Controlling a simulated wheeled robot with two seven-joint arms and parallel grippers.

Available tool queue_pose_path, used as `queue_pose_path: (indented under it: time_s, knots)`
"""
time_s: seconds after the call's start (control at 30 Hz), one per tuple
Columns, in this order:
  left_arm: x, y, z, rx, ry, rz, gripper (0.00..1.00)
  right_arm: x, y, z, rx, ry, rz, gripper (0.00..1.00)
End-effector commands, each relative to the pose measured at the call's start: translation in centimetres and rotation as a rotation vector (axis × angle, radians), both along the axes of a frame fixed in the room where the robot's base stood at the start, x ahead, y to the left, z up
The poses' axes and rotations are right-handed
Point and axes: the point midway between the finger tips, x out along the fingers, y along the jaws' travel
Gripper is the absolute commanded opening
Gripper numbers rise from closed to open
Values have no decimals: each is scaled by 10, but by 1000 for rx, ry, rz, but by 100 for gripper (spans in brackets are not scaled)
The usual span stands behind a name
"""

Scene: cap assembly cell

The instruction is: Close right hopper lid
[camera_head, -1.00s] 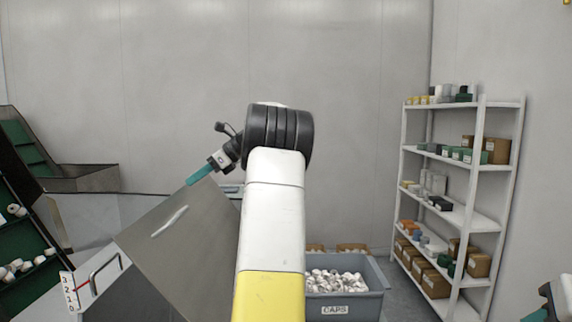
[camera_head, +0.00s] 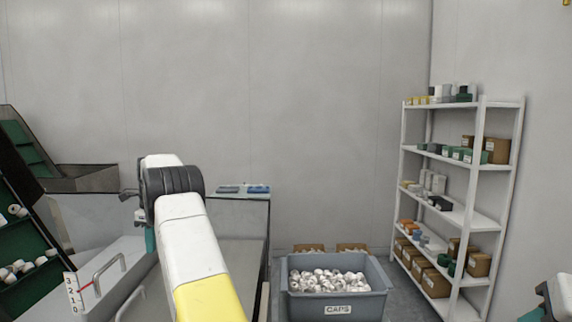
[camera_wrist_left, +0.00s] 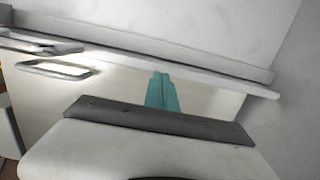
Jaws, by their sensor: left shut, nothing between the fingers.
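The right hopper lid (camera_head: 153,294) lies down, about flat, with its bar handle (camera_head: 130,300) at its left side. Much of it is hidden behind my left arm. My left gripper (camera_head: 150,240) is shut and empty, its teal fingers pointing down at the lid's far part; in the head view the arm partly covers them. In the left wrist view the teal fingers (camera_wrist_left: 160,92) are in front of the pale lid panel (camera_wrist_left: 110,84); I cannot tell whether they touch it.
Another bar handle (camera_head: 108,270) and a scale plate with a red pointer (camera_head: 75,290) are left of the lid. A grey caps bin (camera_head: 337,303) stands to the right, with a shelf rack (camera_head: 480,190) farther right. Green conveyors (camera_head: 25,235) are at the far left.

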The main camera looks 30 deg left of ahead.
Motion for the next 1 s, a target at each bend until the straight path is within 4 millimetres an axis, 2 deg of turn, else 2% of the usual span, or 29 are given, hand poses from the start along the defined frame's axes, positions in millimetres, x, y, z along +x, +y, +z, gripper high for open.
queue_pose_path:
  time_s: [0.1, 0.3, 1.0]
  knots:
    - [0, 1, -13, -65, -36, 1, 0, 0, 0, 0, 0, 0, 0, 45]
    - [1, 0, -23, -118, -64, -1, 0, 0, 0, 0, 0, 0, 0, 45]
    - [1, 0, -20, -124, -69, -1, 0, 0, 0, 0, 0, 0, 0, 45]
